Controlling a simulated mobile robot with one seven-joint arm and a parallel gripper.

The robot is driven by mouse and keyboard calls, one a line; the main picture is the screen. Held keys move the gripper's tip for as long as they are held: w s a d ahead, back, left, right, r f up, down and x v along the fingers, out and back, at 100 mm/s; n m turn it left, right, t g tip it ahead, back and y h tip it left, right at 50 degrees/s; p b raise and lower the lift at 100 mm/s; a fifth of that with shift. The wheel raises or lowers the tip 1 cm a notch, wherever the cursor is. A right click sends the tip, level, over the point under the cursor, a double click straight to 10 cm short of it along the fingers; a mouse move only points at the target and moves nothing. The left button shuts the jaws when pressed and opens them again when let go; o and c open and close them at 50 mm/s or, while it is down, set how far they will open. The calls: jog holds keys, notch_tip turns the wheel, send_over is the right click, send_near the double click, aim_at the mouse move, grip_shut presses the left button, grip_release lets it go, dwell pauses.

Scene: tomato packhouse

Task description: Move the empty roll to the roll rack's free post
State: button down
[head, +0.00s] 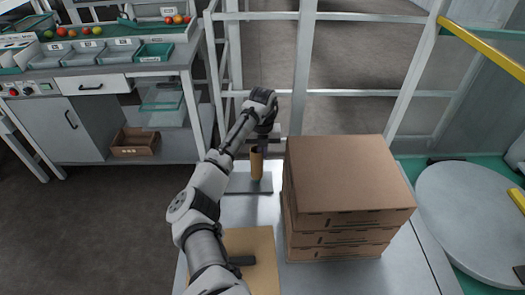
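A brown cardboard roll (257,164) stands upright at the far left part of the grey table, left of the carton stack. My gripper (262,143) is at the roll's top, at the end of my outstretched arm. The fingers are small and dark here, so I cannot tell whether they are open or shut, or touch the roll.
Stacked brown cartons (347,175) stand close right of the roll. A flat tan board (250,243) with a dark item lies nearer on the table (413,262). White frame posts (303,70) rise behind. A round grey turntable (468,215) is at right, a sorting bench (150,66) at left.

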jog(key=shift+f, duration=0.15)
jog(key=shift+f+b, duration=0.7)
jog(key=shift+f, duration=0.65)
jog(key=c, duration=1.6)
grip_release()
jog(key=shift+o, duration=0.2)
jog(key=shift+r+p, duration=2.85)
jog(key=shift+r, duration=1.2)
